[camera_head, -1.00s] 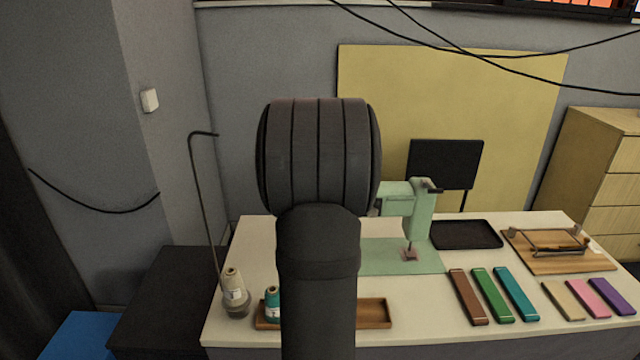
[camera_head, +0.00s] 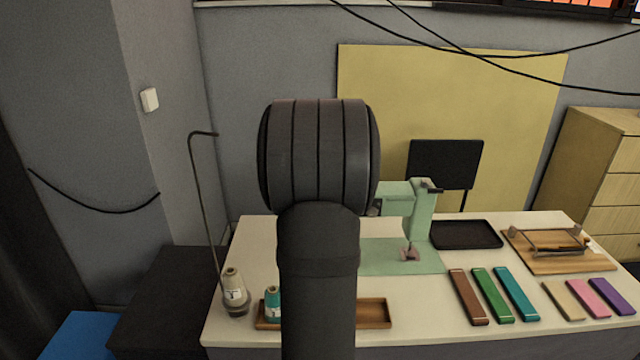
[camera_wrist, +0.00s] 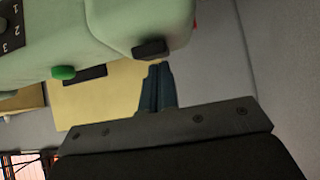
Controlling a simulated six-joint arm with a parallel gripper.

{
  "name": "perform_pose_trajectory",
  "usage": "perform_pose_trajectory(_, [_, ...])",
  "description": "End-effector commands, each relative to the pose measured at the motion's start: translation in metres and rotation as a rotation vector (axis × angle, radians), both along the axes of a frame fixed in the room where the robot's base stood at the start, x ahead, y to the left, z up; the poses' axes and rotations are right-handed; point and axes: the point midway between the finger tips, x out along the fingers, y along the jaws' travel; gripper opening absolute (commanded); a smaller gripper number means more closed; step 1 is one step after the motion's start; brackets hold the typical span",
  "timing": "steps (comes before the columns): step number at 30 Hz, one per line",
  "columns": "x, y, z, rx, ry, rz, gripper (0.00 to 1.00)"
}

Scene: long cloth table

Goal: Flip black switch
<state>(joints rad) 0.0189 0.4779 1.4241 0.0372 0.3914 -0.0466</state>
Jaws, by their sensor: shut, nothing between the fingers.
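The pale green sewing machine (camera_head: 420,215) stands on the table, its left part hidden behind my arm in the head view. In the wrist view its body (camera_wrist: 110,30) fills the upper left. The black switch (camera_wrist: 150,48) is a small dark block on the machine's rounded end. My gripper (camera_wrist: 157,68) is shut and empty, its fingertips close to the switch and just below it in the picture. I cannot tell whether they touch. A green button (camera_wrist: 63,72) and a numbered dark dial (camera_wrist: 10,28) are farther left. My gripper is hidden in the head view.
Brown, green and teal bars (camera_head: 492,295) lie right of the machine. A black tray (camera_head: 466,235) and a wooden board (camera_head: 560,250) are farther right. A beige thread cone (camera_head: 234,290) and a wooden tray (camera_head: 374,313) are at the front left.

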Motion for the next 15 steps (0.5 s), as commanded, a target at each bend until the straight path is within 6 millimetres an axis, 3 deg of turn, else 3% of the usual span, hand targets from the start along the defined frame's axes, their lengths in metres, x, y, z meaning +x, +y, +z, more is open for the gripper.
perform_pose_trajectory(15, [0.0, 0.0, 0.038, 0.0, -0.003, 0.0, 0.0])
